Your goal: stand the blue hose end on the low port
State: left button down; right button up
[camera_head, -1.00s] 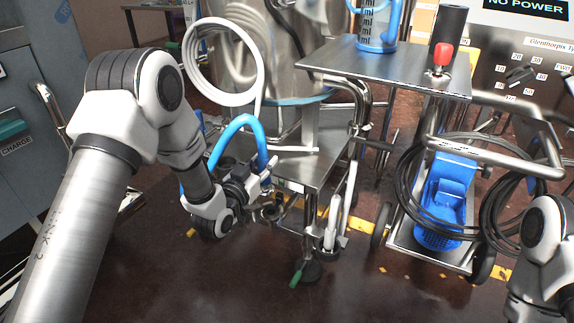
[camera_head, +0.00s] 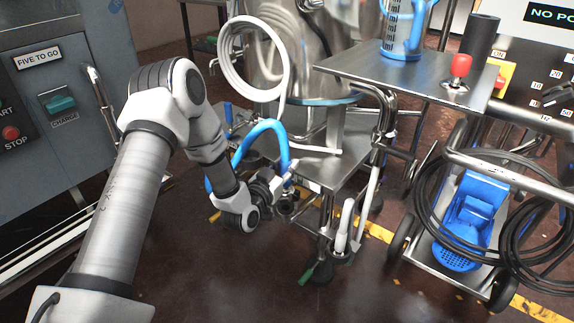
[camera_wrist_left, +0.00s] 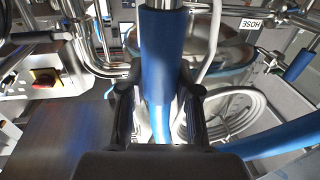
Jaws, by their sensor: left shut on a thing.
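The blue hose (camera_head: 270,127) arches over beside the steel trolley, in the middle of the head view. My left gripper (camera_head: 281,187) is shut on the hose near its end, low beside the trolley's lower shelf. In the left wrist view the blue hose end (camera_wrist_left: 162,55) stands between the two dark fingers (camera_wrist_left: 157,112), with bright metal at the top of the picture. My right gripper is out of view.
The trolley's lower shelf (camera_head: 322,168) and upper table (camera_head: 420,72) stand right of the gripper. A coiled white hose (camera_head: 283,65) hangs above it. A blue pump cart (camera_head: 470,215) is further right, a grey cabinet (camera_head: 60,110) left. Floor in front is clear.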

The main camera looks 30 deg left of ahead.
aim_at(286, 183)
pick_arm(q)
jog(key=shift+f+b, duration=1.35)
jog(key=shift+f, duration=0.8)
jog(key=shift+p, duration=0.3)
jog(key=shift+f+b, duration=0.45)
jog(key=shift+f, duration=0.2)
jog(key=shift+f, duration=0.4)
